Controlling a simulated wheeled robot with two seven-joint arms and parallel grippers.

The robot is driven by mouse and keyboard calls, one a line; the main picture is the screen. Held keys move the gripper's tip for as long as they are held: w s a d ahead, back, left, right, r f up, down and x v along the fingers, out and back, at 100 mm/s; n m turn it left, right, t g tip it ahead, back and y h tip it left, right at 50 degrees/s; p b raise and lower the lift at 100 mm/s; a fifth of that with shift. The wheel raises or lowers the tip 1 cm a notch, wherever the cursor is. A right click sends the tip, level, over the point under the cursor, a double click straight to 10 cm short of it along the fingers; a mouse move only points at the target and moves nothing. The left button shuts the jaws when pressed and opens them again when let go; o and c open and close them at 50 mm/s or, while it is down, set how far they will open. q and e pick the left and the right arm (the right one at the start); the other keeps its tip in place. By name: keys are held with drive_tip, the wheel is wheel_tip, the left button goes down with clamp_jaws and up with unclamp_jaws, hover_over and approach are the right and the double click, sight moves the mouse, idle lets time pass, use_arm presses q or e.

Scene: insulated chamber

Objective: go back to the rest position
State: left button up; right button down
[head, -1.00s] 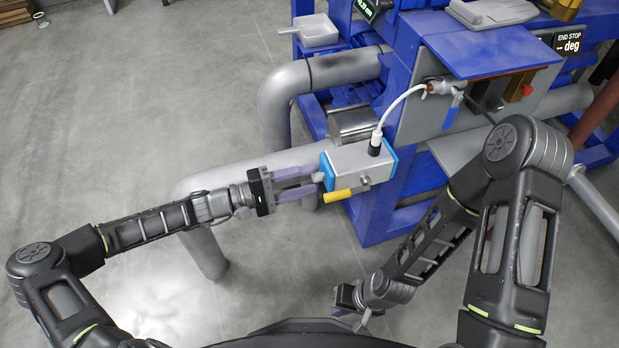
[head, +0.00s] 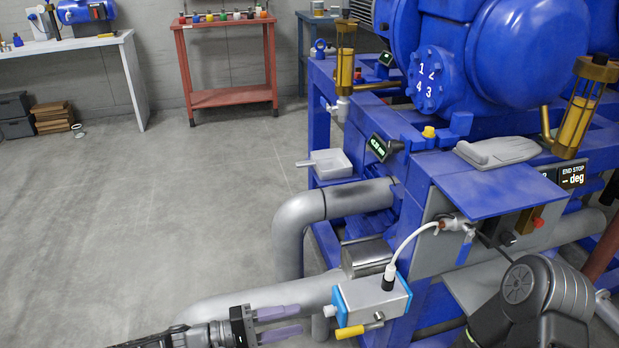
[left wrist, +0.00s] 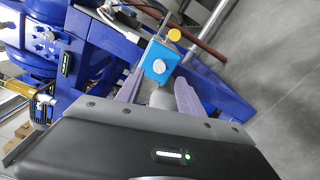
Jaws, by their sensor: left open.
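My left gripper (head: 279,324) is in the lower middle of the head view, with its two purple fingers apart and nothing between them. It points right, at a silver box with blue ends (head: 371,305), and a gap separates them. The box carries a yellow-handled lever and a white cable on top. In the left wrist view the blue end of the box (left wrist: 160,61) shows beyond the open fingers (left wrist: 152,95). My right arm shows at the lower right of the head view, but its gripper is out of the picture.
Silver pipes (head: 290,230) and a blue machine frame (head: 405,330) stand close to the left gripper. A red cart (head: 232,97) and a white bench (head: 130,80) stand at the back.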

use_arm(q)
drive_tip(key=s+d+f+n+g+y, duration=0.1)
drive_tip(key=s+d+f+y, duration=0.15)
drive_tip(key=s+f, duration=0.4)
drive_tip(key=s+d+f+n+g+y, duration=0.15)
drive_tip(key=s+f+y, duration=0.25)
drive_tip(key=f, duration=0.6)
drive_tip(key=s+a+f+m+g+y, duration=0.1)
drive_tip(key=s+a+f+m+y, duration=0.15)
drive_tip(key=s, duration=0.35)
drive_tip(key=s+a+f+m+g+y, duration=0.2)
drive_tip(key=s+m+y, duration=0.1)
drive_tip(key=s, duration=0.4)
wheel_tip(320, 180, up, 21)
drive_tip(key=w+m+y+p, duration=0.1)
drive_tip(key=m+p, duration=0.1)
drive_tip(key=p, duration=1.8)
drive_tip(key=shift+d+r+t, duration=0.2)
drive_tip(key=shift+d+t, duration=0.1)
drive_tip(key=shift+t, duration=0.05)
